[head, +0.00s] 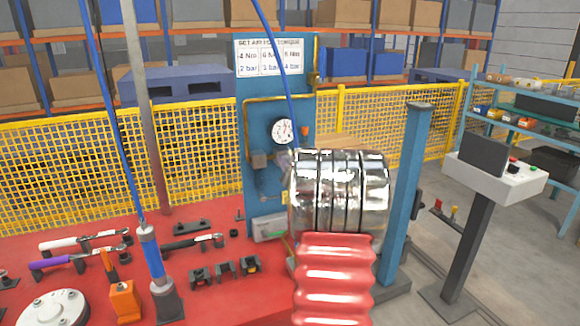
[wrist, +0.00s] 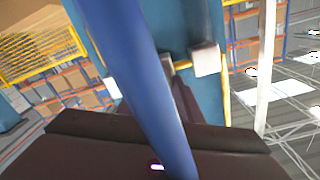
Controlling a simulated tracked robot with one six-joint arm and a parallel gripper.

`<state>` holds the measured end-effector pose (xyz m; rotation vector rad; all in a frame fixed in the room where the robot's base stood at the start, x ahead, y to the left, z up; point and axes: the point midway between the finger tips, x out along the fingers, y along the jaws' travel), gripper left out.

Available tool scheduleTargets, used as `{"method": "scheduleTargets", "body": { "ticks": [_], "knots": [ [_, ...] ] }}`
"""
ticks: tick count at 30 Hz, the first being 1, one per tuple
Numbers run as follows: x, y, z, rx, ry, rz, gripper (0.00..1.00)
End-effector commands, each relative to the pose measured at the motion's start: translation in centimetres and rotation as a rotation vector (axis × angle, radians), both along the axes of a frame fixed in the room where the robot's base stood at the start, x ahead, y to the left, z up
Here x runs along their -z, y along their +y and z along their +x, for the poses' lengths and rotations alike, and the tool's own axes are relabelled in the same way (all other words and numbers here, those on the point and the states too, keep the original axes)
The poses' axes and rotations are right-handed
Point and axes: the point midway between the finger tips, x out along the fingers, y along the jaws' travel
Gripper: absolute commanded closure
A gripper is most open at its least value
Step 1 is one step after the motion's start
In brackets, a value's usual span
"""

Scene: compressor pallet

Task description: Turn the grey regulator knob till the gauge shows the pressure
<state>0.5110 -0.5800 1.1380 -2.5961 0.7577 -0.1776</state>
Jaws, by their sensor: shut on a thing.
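The round white gauge (head: 284,131) is on the blue panel (head: 278,80) in the head view. My gripper (wrist: 181,88) shows in the wrist view as dark fingers reaching to the grey regulator knob (wrist: 168,67) beside the yellow pipe. It is shut on the knob; the blue hose in front hides much of the contact. In the head view my chrome wrist and red arm hide most of the knob area.
A sign (head: 270,57) above the gauge pairs Nm with bar values. A blue hose (head: 278,60) hangs past the panel. A blue post (head: 403,190) stands right of my arm. Tools lie on the red table (head: 225,298). A control console (head: 495,175) stands right.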

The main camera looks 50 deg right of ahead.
Motion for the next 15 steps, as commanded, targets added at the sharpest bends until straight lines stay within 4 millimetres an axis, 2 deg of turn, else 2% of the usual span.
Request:
{"method": "scheduleTargets", "body": {
  "ticks": [1, 14, 15],
  "knots": [
    [0.79, -0.16, -0.29, 0.007, 0.006, 0.019, 0.9],
    [0.79, -0.15, -0.29, 0.006, 0.0, 0.03, 0.9],
    [0.79, -0.15, -0.29, 0.007, 0.001, 0.03, 0.66]
  ]
}}
